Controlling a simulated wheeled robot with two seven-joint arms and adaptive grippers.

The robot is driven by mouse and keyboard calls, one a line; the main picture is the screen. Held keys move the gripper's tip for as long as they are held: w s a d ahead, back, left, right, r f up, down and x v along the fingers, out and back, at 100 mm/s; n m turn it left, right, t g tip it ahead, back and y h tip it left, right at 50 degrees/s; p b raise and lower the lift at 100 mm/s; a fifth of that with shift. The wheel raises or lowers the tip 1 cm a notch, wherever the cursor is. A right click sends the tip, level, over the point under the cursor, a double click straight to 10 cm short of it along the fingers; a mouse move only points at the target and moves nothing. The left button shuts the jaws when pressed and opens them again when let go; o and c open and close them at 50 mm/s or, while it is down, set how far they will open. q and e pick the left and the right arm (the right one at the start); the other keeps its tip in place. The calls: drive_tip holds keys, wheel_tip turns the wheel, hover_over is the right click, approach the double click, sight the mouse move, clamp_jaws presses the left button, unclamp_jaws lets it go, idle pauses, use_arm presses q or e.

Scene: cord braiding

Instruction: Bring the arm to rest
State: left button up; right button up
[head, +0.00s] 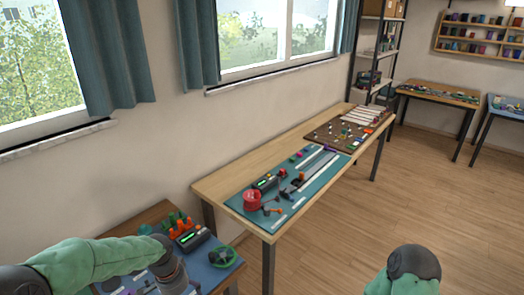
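My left arm (95,258), in a green sleeve with dark joints, reaches in from the left over a low table at the lower left. Its grey wrist end points down over the blue mat (225,269) and leaves the frame at the bottom, so its fingers do not show. My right arm (405,275) shows only as a green link with a dark round cap at the bottom, over open floor. Its gripper is out of view.
The low table holds orange and green pegs (181,228), a dark device (192,239) and a green ring (222,257). A long wooden table (218,184) with a teal mat and red spool (252,200) stands along the wall.

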use_arm(q)
drive_tip(key=s+d+f+n+h, duration=0.1)
drive_tip(key=s+d+f+n, duration=0.2)
drive_tip(key=f, duration=0.5)
drive_tip(key=s+d+f+n+h, duration=0.1)
drive_tip(key=s+d+f+n, duration=0.2)
drive_tip(key=s+d+f, duration=0.3)
drive_tip(key=s+d+f+n, duration=0.3)
drive_tip(key=s+d+f, duration=0.1)
drive_tip(key=s+f, duration=0.3)
wheel_tip(320, 180, down, 3)
drive_tip(key=shift+s+d+r+h, duration=0.1)
drive_tip(key=shift+s+d+h, duration=0.15)
drive_tip(key=shift+h, duration=0.15)
